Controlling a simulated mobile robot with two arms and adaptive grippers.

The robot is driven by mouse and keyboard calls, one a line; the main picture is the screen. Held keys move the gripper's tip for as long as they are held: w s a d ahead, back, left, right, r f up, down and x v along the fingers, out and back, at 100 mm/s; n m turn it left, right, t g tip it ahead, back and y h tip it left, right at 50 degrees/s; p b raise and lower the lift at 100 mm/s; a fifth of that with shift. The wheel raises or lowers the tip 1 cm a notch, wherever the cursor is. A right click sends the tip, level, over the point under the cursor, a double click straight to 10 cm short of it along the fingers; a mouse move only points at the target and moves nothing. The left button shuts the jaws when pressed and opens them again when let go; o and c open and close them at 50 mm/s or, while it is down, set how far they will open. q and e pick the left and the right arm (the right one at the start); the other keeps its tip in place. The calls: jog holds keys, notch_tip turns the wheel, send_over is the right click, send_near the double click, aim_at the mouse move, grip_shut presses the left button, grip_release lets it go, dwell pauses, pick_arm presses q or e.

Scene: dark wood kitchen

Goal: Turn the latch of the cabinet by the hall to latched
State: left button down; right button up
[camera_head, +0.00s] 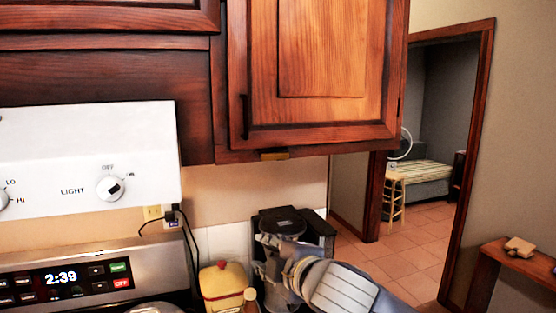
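The wooden cabinet by the hall (330,50) hangs at upper middle in the head view, its door closed or nearly so. A small brass-coloured latch (273,155) sits on the bottom edge of the cabinet, lying roughly flat along it. A dark vertical handle (245,117) is on the door's left side. My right gripper (268,245) reaches in from the lower right, well below the latch and apart from it, in front of the coffee maker. Its fingers blend into the dark background, so their opening is unclear. My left gripper is not in view.
A black coffee maker (318,232) and a yellow-and-red jar (222,280) stand on the counter below the cabinet. A white range hood panel with knobs (75,155) juts out at left. A doorway (430,130) opens at right. The space just under the latch looks clear.

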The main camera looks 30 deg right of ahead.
aim_at(276, 157)
jog(key=s+d+r+n+t+h, duration=0.1)
jog(key=s+d+r+t, duration=0.1)
jog(key=r, duration=0.6)
jog(key=s+d+r+n+t+h, duration=0.1)
jog(key=d+r, duration=0.2)
jog(key=r, duration=0.5)
jog(key=p+x, duration=0.1)
jog(key=x, duration=0.2)
jog(key=p+x, duration=0.1)
jog(key=x, duration=0.2)
jog(key=r+p+x, duration=0.1)
jog(key=p+x, duration=0.1)
jog(key=x, duration=0.1)
jog(key=shift+w+r, duration=0.1)
jog(key=shift+w, duration=0.25)
jog(key=shift+w+d, duration=0.1)
jog(key=shift+w, duration=0.4)
grip_shut()
